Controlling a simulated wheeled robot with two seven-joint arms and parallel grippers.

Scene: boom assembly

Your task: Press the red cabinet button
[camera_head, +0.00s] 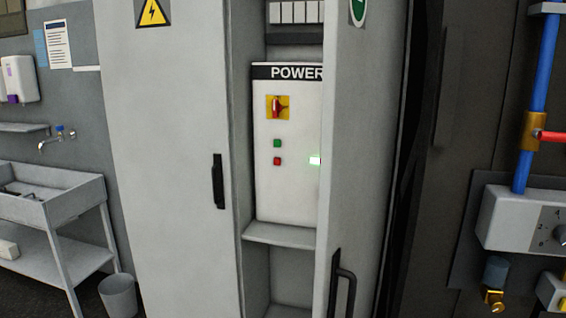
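The grey cabinet (175,120) stands in front of me. Its right door (362,150) is swung open and its left door is closed. Inside is a white panel (288,205) headed "POWER", the rest of the heading being hidden by the open door. The small red button (277,161) sits on this panel, just below a green button (277,143). Above them is a red rotary switch (278,107) on a yellow plate. Neither gripper is in view.
The open door, with its black handle (341,285), juts toward me right of the panel. A sink table (60,210) and a grey bin (119,296) stand at the left. Blue and red pipes with a control box (508,215) are at the right.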

